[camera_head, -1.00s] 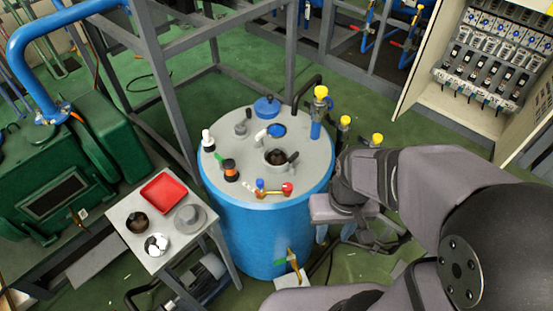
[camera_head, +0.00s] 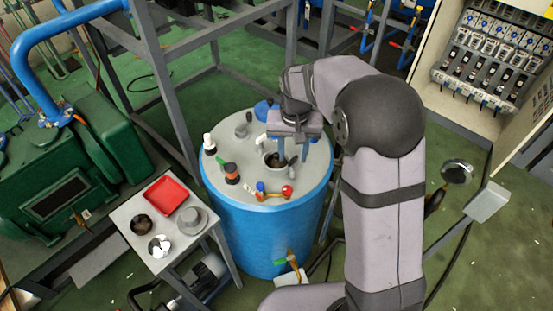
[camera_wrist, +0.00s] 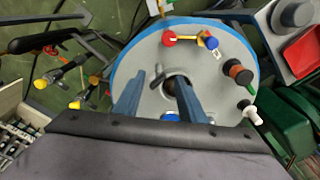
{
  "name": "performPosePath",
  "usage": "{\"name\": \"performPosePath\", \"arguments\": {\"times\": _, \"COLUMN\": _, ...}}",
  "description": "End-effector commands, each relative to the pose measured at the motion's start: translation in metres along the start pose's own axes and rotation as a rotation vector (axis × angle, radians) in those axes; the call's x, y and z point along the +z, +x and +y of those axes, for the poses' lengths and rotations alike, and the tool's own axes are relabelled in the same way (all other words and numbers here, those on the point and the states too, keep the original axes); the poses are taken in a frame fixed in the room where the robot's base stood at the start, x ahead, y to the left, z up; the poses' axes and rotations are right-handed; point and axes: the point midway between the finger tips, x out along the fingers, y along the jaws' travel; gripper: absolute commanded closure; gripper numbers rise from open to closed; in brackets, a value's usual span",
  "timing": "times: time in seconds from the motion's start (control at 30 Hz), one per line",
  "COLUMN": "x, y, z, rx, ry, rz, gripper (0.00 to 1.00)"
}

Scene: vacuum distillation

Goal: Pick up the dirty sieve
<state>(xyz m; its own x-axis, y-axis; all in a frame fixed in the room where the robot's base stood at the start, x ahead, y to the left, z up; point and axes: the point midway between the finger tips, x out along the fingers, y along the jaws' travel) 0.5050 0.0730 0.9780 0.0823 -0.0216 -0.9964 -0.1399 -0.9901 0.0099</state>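A round opening with dark brown content (camera_head: 274,160) sits in the grey lid of the blue tank (camera_head: 265,235); it looks like the dirty sieve, but I cannot make out its mesh. A short dark handle stands beside it. In the wrist view the dark content (camera_wrist: 173,86) shows between the fingers, partly hidden by the right one. My gripper (camera_head: 293,152) is over the lid, pointing down close to this opening. In the wrist view my gripper (camera_wrist: 159,78) has its two blue-grey fingers well apart with nothing held. I cannot tell whether the fingers touch the sieve.
The lid also carries a black-and-orange fitting (camera_head: 231,174), a white-topped fitting (camera_head: 208,143) and a red-knobbed valve (camera_head: 287,191). A side table (camera_head: 188,252) holds a red tray (camera_head: 166,195), a dark-filled dish (camera_head: 141,224), a dish with white pieces (camera_head: 160,246) and a grey lid-like piece (camera_head: 192,220).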

Motion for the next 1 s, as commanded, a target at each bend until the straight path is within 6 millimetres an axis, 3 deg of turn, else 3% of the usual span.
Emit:
{"name": "performPosePath", "arguments": {"times": 0.1, "x": -0.028, "y": 0.003, "z": -0.024, "rx": 0.000, "ry": 0.021, "rz": 0.014, "gripper": 0.63}}
{"name": "performPosePath", "arguments": {"times": 0.3, "x": -0.051, "y": 0.007, "z": -0.046, "rx": -0.003, "ry": 0.049, "rz": 0.031, "gripper": 0.63}}
{"name": "performPosePath", "arguments": {"times": 0.57, "x": -0.056, "y": 0.010, "z": -0.051, "rx": -0.003, "ry": 0.058, "rz": 0.034, "gripper": 0.63}}
{"name": "performPosePath", "arguments": {"times": 1.0, "x": -0.056, "y": 0.031, "z": -0.051, "rx": -0.003, "ry": 0.057, "rz": 0.034, "gripper": 0.63}}
